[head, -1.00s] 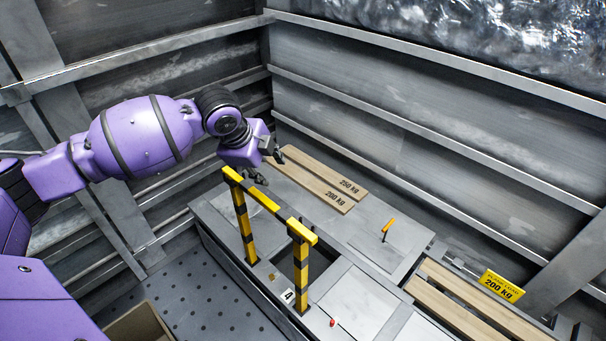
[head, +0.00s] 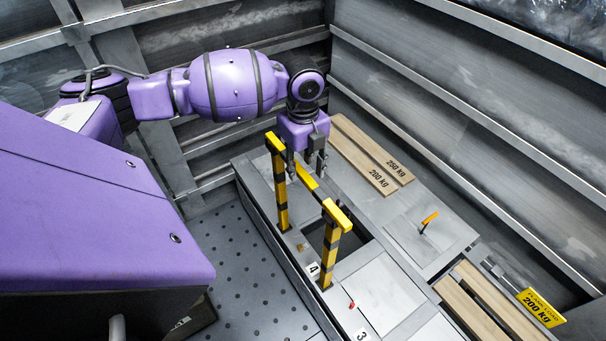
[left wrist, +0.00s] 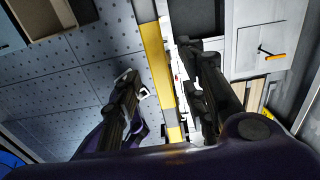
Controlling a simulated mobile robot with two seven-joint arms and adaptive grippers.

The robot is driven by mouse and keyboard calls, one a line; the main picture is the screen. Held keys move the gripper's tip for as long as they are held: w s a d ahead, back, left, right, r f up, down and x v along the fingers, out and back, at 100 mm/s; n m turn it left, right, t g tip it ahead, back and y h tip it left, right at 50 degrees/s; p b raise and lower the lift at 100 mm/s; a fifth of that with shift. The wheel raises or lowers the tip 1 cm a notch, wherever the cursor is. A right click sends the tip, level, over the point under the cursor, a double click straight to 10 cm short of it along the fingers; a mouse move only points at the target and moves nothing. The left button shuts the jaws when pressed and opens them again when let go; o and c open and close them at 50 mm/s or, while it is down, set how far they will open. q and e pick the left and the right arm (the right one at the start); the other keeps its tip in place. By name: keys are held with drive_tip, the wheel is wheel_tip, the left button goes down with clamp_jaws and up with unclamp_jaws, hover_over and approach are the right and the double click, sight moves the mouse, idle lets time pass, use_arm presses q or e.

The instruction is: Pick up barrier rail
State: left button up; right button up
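The barrier rail (head: 306,178) is a yellow bar on two yellow-and-black posts. It stands upright by an open hatch in the grey deck. My left gripper (head: 307,168) points down over the far half of the rail, its fingers apart. In the left wrist view, the yellow rail (left wrist: 155,60) runs between the open fingers of my left gripper (left wrist: 160,90), closer to the right finger. I cannot tell whether either finger touches it. My right gripper is not in view.
A dark open hatch (head: 348,240) lies beside the posts. Wooden planks (head: 370,160) lie on the deck behind, near an orange-handled lever (head: 429,219). A yellow 200 kg sign (head: 541,307) stands at the right. Perforated floor (head: 235,265) is clear on the left.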

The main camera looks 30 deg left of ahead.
use_arm(q)
drive_tip(key=shift+a+f, duration=0.1)
drive_tip(key=shift+f, duration=0.55)
drive_tip(key=shift+c, duration=0.5)
clamp_jaws()
drive_tip(key=shift+r, duration=0.15)
